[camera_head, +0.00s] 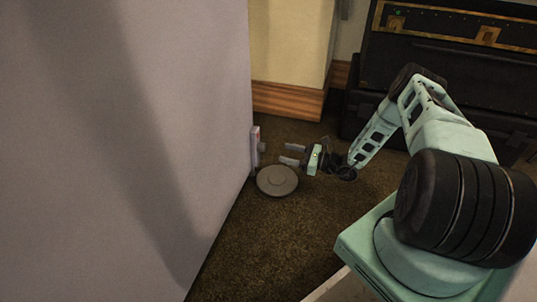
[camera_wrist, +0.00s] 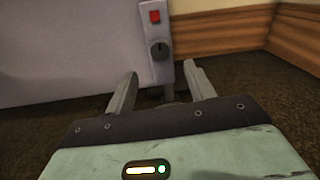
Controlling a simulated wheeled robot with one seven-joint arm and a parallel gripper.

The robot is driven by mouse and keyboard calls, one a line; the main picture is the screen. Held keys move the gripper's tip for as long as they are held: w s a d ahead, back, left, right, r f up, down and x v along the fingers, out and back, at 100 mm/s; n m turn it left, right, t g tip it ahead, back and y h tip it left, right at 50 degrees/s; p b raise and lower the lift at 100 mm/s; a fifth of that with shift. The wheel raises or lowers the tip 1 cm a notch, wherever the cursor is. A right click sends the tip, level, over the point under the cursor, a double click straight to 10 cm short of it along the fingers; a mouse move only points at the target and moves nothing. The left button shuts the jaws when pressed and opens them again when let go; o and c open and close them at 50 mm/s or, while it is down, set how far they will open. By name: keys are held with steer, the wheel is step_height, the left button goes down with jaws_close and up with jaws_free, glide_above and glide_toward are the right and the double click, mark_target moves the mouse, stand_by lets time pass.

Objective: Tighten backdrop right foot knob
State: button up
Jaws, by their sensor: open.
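The backdrop (camera_head: 130,130) is a large grey panel filling the left of the head view; it also shows in the wrist view (camera_wrist: 65,50). A round grey foot disc (camera_head: 277,181) lies on the floor below. My gripper (camera_head: 287,154) is open and empty, its fingers pointing at the knob. In the wrist view, the knob appears between and beyond the fingertips (camera_wrist: 160,69), apart from them.
A cream wall with a wooden baseboard (camera_head: 288,100) stands behind. Black cases with brass-coloured trim (camera_head: 440,55) stand at the back right, behind my arm. Dark brown carpet (camera_head: 265,245) is clear in front of the disc.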

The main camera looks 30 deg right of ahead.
mark_target(265, 148)
steer(key=b+x, duration=0.3)
steer(key=x, duration=0.4)
steer(key=shift+w+f, duration=0.1)
steer(key=shift+w, duration=0.05)
steer(key=shift+w+a, duration=0.35)
steer(key=c, duration=1)
